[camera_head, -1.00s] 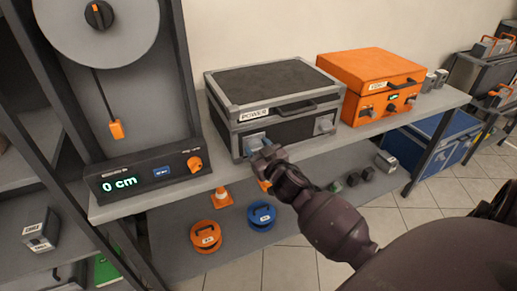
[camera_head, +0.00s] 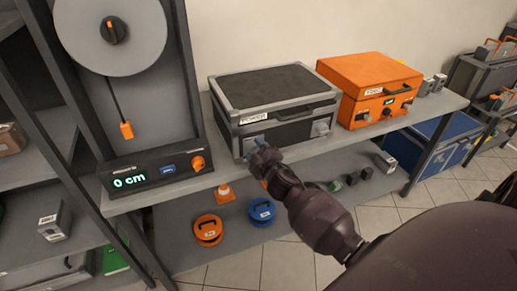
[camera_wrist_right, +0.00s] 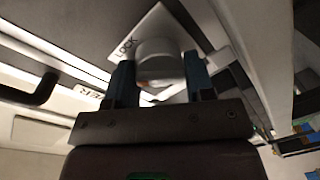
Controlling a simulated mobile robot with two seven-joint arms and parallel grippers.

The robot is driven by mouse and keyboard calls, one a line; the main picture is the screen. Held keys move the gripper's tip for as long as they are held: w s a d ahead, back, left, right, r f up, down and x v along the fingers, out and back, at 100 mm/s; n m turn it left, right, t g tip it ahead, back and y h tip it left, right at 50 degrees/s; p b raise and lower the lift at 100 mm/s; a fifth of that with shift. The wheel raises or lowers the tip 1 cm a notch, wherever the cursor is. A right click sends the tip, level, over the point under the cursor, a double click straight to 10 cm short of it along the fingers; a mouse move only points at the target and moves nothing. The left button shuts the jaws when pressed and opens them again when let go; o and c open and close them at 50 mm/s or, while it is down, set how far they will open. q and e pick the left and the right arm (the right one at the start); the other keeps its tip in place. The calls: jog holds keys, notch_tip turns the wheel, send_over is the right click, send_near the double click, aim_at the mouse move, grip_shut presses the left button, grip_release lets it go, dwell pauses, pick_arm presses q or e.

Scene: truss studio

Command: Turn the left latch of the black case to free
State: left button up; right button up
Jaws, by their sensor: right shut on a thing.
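The black case (camera_head: 272,82) with grey metal edges and a POWER label stands closed on the grey bench. Its left latch (camera_head: 250,142) is on the front, partly hidden by my right gripper (camera_head: 258,153). In the right wrist view the left latch's grey knob (camera_wrist_right: 158,62) sits between the two fingers of my right gripper (camera_wrist_right: 160,84), which is shut on it. The word LOCK shows on the pale latch plate (camera_wrist_right: 133,45) beside the knob. The right latch (camera_head: 320,128) is uncovered. My left gripper is not in view.
An orange case (camera_head: 368,78) stands right of the black case. A gauge unit (camera_head: 155,178) reading 0 cm with an orange knob stands to the left. Orange (camera_head: 208,230) and blue (camera_head: 261,212) round items and a small cone (camera_head: 224,193) sit on the lower shelf.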

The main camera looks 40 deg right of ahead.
jog(key=n, duration=0.2)
jog(key=shift+r+n+p, duration=0.15)
jog(key=shift+n+p, duration=0.15)
jog(key=shift+p, duration=0.05)
jog(key=n, duration=0.2)
jog(key=shift+n+h+p, duration=0.3)
jog(key=shift+n, duration=1.4)
jog(key=shift+g+h, duration=0.3)
jog(key=o, duration=0.9)
jog(key=shift+f, duration=0.2)
jog(key=shift+a, duration=0.1)
